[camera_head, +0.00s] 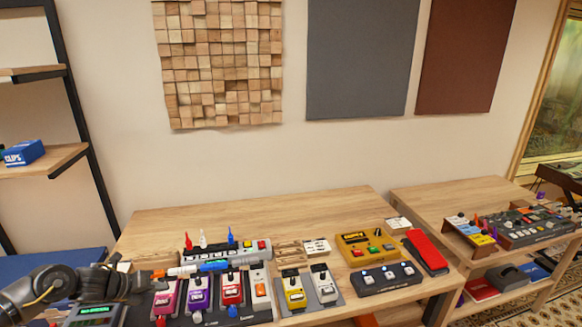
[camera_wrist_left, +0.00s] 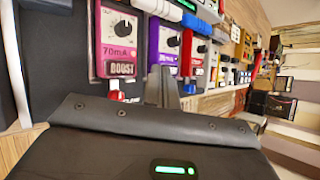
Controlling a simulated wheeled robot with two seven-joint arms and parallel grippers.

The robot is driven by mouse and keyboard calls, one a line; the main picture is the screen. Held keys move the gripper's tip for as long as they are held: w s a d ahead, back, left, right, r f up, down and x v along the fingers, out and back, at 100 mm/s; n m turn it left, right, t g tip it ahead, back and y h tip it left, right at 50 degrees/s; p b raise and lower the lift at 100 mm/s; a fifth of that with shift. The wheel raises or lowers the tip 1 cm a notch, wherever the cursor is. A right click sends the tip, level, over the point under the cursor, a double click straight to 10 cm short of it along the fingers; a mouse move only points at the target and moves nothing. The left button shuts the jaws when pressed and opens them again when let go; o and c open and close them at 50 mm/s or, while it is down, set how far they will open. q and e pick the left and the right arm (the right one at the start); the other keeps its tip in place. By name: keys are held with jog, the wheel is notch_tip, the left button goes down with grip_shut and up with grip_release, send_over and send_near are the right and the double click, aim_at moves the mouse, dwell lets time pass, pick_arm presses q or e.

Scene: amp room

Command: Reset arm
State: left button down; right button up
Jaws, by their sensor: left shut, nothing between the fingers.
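My left arm comes in from the left edge in the head view. My left gripper (camera_head: 135,279) is over the left end of the table (camera_head: 330,212), beside a row of effect pedals. In the left wrist view its fingers (camera_wrist_left: 161,86) are shut together with nothing between them. A pink pedal marked BOOST (camera_wrist_left: 117,45) is just past the fingers, with a purple pedal (camera_wrist_left: 165,42) beside it. Whether the fingers touch a pedal cannot be told. My right gripper is not in view.
A long pedal (camera_head: 228,257) with colored plugs, a yellow pedal (camera_head: 368,249) and a red pedal (camera_head: 427,250) stand on the table. A second table (camera_head: 420,203) with gear is at right. A shelf (camera_head: 35,160) stands at left. The table's back strip is clear.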

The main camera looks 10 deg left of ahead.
pick_arm(q)
jog(key=d+f+n, duration=0.1)
jog(key=d, duration=0.2)
jog(key=s+d+f+n, duration=0.1)
jog(key=d+f, duration=0.1)
jog(key=d, duration=0.1)
jog(key=s+d+f+n, duration=0.1)
jog(key=d+f, duration=0.1)
jog(key=d, duration=0.2)
jog(key=shift+s+f+t, duration=0.15)
jog(key=shift+s+t, duration=0.1)
jog(key=shift+t, duration=0.05)
jog(key=s+d+f+n, duration=0.3)
jog(key=s+d+n, duration=0.35)
jog(key=d, duration=0.25)
jog(key=s+n+g+y, duration=0.4)
jog(key=s+n+g, duration=0.1)
jog(key=s+n, duration=1.85)
jog(key=s+f+m+g+b, duration=0.1)
jog(key=s+f+m, duration=0.2)
jog(key=f, duration=2.5)
jog(key=s+a+f+g, duration=0.1)
jog(key=s+a+f, duration=0.1)
jog(key=s+f, duration=1.4)
jog(key=shift+s+f+g+b, duration=0.25)
jog(key=shift+g+b, duration=0.05)
jog(key=shift+b, duration=0.1)
